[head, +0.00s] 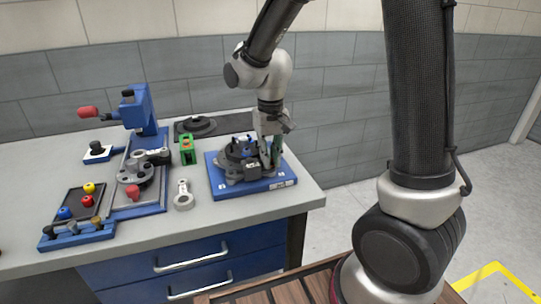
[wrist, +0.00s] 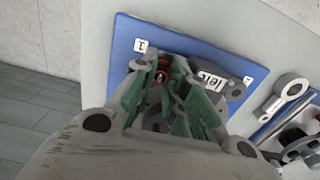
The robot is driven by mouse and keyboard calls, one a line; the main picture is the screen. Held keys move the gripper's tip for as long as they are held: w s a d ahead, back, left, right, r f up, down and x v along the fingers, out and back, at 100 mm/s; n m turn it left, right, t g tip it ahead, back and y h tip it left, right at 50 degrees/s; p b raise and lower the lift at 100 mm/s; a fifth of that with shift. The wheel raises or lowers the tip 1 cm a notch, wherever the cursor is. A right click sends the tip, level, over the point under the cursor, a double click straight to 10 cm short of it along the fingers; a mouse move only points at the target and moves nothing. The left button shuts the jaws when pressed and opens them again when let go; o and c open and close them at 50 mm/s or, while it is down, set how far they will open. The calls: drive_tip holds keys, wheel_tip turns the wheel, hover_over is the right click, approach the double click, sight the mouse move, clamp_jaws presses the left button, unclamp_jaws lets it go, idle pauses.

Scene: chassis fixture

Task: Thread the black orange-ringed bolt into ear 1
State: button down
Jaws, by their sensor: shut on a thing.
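My gripper (head: 271,150) points down over the right side of a blue base plate (head: 222,190) that carries a dark grey chassis part (head: 232,165). In the wrist view, its green-padded fingers (wrist: 168,85) are shut on the bolt (wrist: 162,77), whose orange ring and dark top show between them. The blue plate (wrist: 122,48) has a label "1" near that corner of the part. The bolt's lower end and ear 1's hole are hidden, so I cannot tell whether the bolt is in the ear.
A green block (head: 187,151) and a grey link (head: 183,195) lie left of the plate. A black disc (head: 197,126) lies behind.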

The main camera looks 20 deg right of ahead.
drive_tip(key=shift+s+f+m, duration=0.2)
drive_tip(key=shift+s+m, duration=0.05)
drive_tip(key=shift+m, duration=0.65)
drive_tip(key=c, duration=1.3)
unclamp_jaws()
drive_tip(key=shift+c, duration=0.2)
drive_tip(key=shift+w, duration=0.1)
drive_tip(key=shift+w+r, duration=0.1)
drive_tip(key=shift+r, duration=0.25)
wheel_tip(320, 180, up, 2)
